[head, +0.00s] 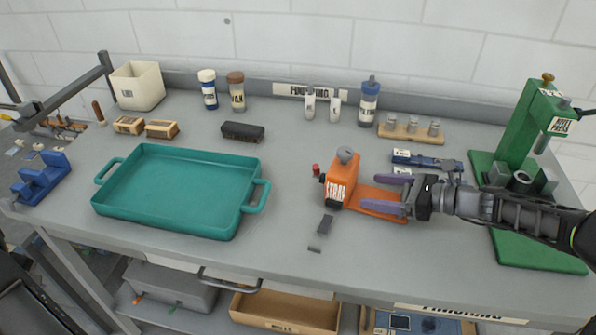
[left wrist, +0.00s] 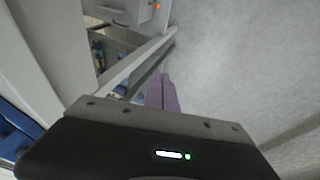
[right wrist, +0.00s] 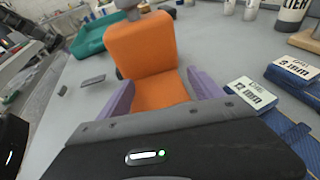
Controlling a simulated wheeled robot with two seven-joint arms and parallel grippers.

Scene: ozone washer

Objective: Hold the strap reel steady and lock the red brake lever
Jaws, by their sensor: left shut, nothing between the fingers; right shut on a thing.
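The orange strap reel (head: 339,188) stands on the grey bench, right of the middle, with its flat orange base reaching right. The red brake lever (head: 316,169) sticks out at the reel's left side; its exact setting is too small to tell. My right gripper (head: 370,193) comes from the right, its purple fingers along both sides of the base, shut on the reel. The reel's orange body also shows in the right wrist view (right wrist: 142,48), where the lever is hidden. My left gripper (left wrist: 162,92) is shut and empty in the left wrist view; the head view does not show it.
A teal tray (head: 180,190) lies to the left. Dark strap pieces (head: 325,224) lie in front of the reel. A green rivet press (head: 520,150) stands at right, with blue labelled tools (head: 425,160) behind my right gripper. Bench space between tray and reel is mostly clear.

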